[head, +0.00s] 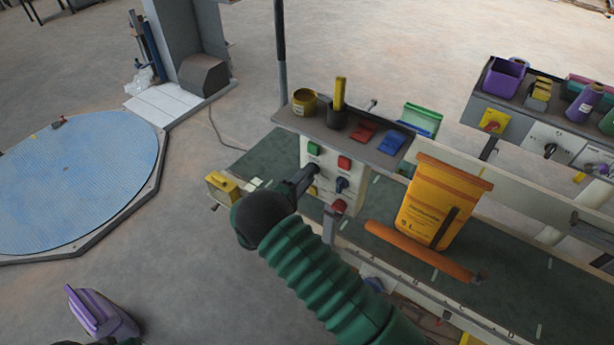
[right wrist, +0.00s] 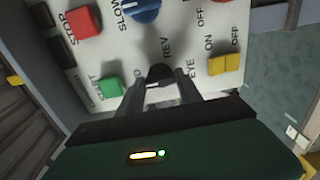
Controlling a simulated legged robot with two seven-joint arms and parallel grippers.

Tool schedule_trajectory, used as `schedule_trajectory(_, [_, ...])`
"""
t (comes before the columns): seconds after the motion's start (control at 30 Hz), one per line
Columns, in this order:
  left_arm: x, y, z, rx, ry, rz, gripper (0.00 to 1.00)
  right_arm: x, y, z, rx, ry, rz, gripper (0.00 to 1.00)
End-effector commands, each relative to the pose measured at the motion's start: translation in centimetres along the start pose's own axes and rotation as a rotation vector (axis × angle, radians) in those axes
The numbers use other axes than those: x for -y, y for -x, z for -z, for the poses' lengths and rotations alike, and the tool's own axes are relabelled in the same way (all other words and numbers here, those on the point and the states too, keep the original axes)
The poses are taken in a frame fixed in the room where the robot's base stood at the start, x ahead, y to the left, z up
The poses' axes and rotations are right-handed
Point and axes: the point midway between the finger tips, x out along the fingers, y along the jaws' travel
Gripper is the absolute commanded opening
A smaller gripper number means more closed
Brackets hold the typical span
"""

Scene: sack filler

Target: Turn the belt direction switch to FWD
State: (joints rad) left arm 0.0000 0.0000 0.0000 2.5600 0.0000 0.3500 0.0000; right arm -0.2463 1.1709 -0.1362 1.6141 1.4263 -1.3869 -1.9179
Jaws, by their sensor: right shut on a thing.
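The control panel (head: 348,167) stands on a white box beside the belt (head: 262,158). My right gripper (head: 310,174) comes up to its face from the front left. In the right wrist view, the two fingers (right wrist: 163,88) are shut on a small black switch knob (right wrist: 160,73). The FWD mark is not readable; the fingers and wrist hide part of the face. The knob's exact pointing direction cannot be told.
Around the knob sit a green START button (right wrist: 110,86), a red STOP button (right wrist: 83,22), a blue speed knob (right wrist: 146,8) and a yellow EYE switch (right wrist: 223,64). A shelf (head: 340,134) with tins overhangs the panel. An orange sack (head: 440,205) stands on the belt.

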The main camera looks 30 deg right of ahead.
Motion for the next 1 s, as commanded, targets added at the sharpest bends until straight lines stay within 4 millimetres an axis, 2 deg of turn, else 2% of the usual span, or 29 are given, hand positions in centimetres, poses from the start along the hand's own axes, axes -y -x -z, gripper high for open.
schedule_trajectory(0.3, [0.0,0.0,0.0,0.0,0.0,0.0,0.36,0.3,0.2,0.2,-0.009,0.004,0.007,0.01])
schedule_trajectory(0.33, [0.0,0.0,0.0,0.0,0.0,0.0,0.36,0.3,0.2,0.2,-0.009,0.004,0.007,0.44])
schedule_trajectory(0.5, [0.0,0.0,0.0,0.0,0.0,0.0,0.36,0.2,0.2,0.1,-0.006,0.003,0.005,0.64])
schedule_trajectory(0.83, [0.0,-0.1,0.0,0.0,0.0,0.0,0.36,0.1,0.5,0.0,-0.003,0.001,0.002,0.64])
schedule_trajectory(0.93, [0.0,-0.6,-0.1,0.0,0.0,0.0,0.36,0.2,2.0,0.1,-0.006,0.0,0.003,0.64])
schedule_trajectory(1.0, [0.0,-1.0,-0.2,0.0,0.0,0.0,0.36,0.4,3.6,0.1,-0.007,0.001,0.004,0.64])
